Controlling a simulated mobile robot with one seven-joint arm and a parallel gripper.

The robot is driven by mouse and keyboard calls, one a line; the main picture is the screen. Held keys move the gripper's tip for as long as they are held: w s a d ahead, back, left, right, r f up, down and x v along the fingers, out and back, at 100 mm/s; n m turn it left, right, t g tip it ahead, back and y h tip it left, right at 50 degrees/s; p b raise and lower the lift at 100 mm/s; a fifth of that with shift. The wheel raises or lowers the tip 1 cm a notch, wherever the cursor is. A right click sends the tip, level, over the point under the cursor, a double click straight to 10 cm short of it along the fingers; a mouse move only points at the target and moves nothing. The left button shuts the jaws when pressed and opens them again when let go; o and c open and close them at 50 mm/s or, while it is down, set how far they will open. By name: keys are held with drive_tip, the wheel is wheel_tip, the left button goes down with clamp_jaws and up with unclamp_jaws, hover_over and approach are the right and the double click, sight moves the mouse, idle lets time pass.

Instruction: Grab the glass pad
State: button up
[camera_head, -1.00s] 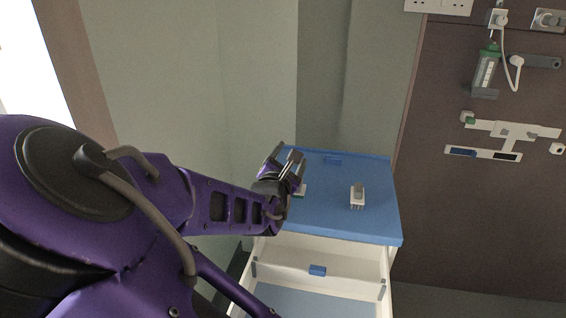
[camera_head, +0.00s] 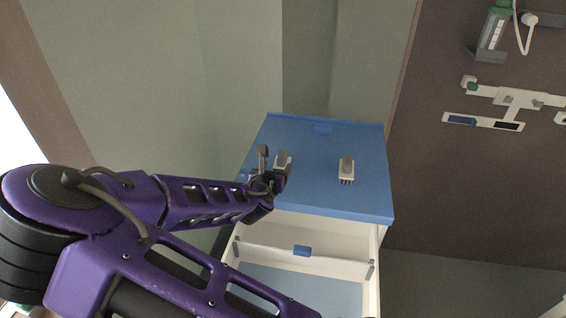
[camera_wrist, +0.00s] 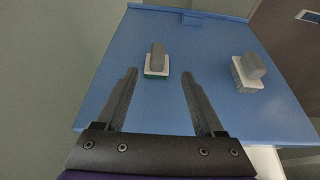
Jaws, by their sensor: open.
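Two small blocks with grey grips stand on the blue cabinet top (camera_head: 325,190). The left block (camera_wrist: 155,62) has a white body and a green bottom edge; it also shows in the head view (camera_head: 283,160), just beyond my gripper. The right block (camera_wrist: 248,75) is white with a grey grip, and prongs show at its lower edge in the head view (camera_head: 346,171). I cannot tell for sure which is the glass pad. My gripper (camera_wrist: 159,75) is open and empty. The left block lies ahead, between the lines of the fingers, with a gap to each.
An open white drawer (camera_head: 305,262) with a blue handle (camera_head: 302,251) sits below the cabinet top. A grey-green wall (camera_head: 240,60) stands behind and left. A brown panel (camera_head: 480,190) with fittings is at the right. The front of the blue top is clear.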

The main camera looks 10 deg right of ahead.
sight(281, 157)
drive_tip(key=x, duration=0.7)
drive_tip(key=shift+w, duration=0.1)
drive_tip(key=shift+b+x, duration=0.35)
drive_tip(key=shift+x, duration=2.3)
drive_tip(key=shift+a, duration=0.2)
clamp_jaws()
